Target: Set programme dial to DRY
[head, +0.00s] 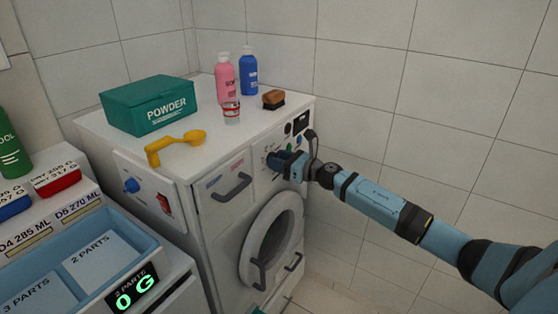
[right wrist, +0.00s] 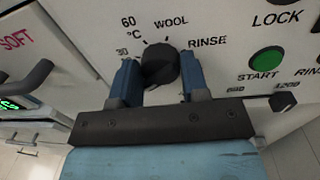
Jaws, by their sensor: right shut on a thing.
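The programme dial (right wrist: 160,65) is a dark round knob on the washing machine's white front panel. Labels around it in the right wrist view read 30, 60 °C, WOOL and RINSE. The lower side is hidden by my gripper, and no DRY label shows there. I cannot tell which label the dial points to. My right gripper (right wrist: 158,82) has its two blue fingers on either side of the dial, shut on it. In the head view my right gripper (head: 284,164) is at the machine's upper front panel and covers the dial. My left gripper is not in view.
A green START button (right wrist: 267,60) and a smaller dark knob (right wrist: 283,101) sit right of the dial. A drawer handle (head: 232,187) is to the left, the round door (head: 270,240) below.

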